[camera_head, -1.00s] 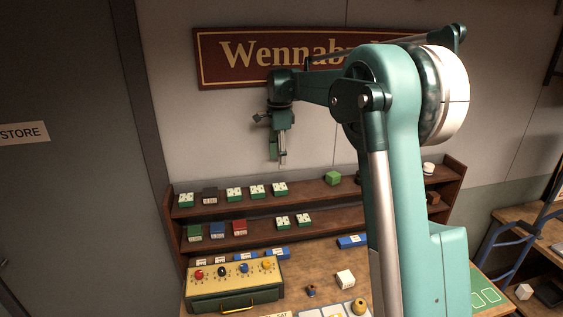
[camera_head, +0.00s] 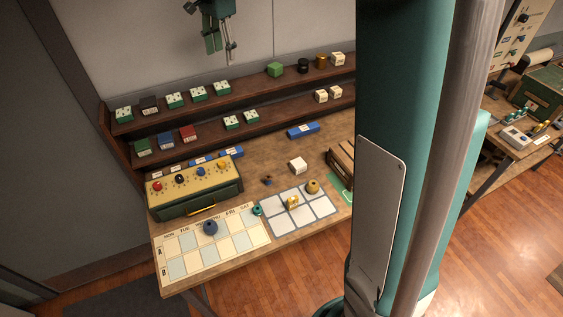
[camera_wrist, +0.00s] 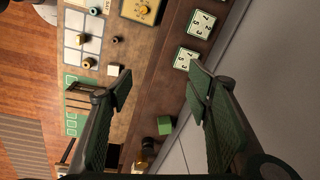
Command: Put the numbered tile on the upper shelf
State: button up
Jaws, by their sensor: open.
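Several white-topped green tiles with dark marks, one at the right of its row (camera_head: 222,89), stand on the upper shelf (camera_head: 240,84). The wrist view shows digits on two tiles (camera_wrist: 184,58). I cannot tell which piece is the task's tile. My gripper (camera_head: 222,48) is open and empty, pointing down above the upper shelf. Its spread fingers show in the wrist view (camera_wrist: 160,80).
A green cube (camera_head: 275,69), dark and gold jars and a pale cube share the upper shelf's right part. A knobbed box (camera_head: 195,190), calendar board (camera_head: 185,265) and grey grid board (camera_head: 322,212) lie on the table. A wooden crate (camera_head: 341,160) stands at right.

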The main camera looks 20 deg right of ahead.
jog(key=s+r+n+t, duration=0.15)
jog(key=s+n, duration=0.25)
jog(key=s, duration=0.8)
jog(key=s+f+n+t, duration=0.1)
jog(key=s+f+n, duration=0.2)
jog(key=s, duration=0.7)
jog(key=s+f+n+t, duration=0.2)
jog(key=s+f+n, duration=0.2)
jog(key=s, duration=0.6)
jog(key=s+d+f+n+t, duration=0.1)
jog(key=s+f+n, duration=0.2)
jog(key=s, duration=0.8)
notch_tip(320, 180, down, 2)
jog(key=shift+f+n, duration=0.25)
jog(key=shift+n, duration=0.05)
jog(key=shift+f, duration=0.15)
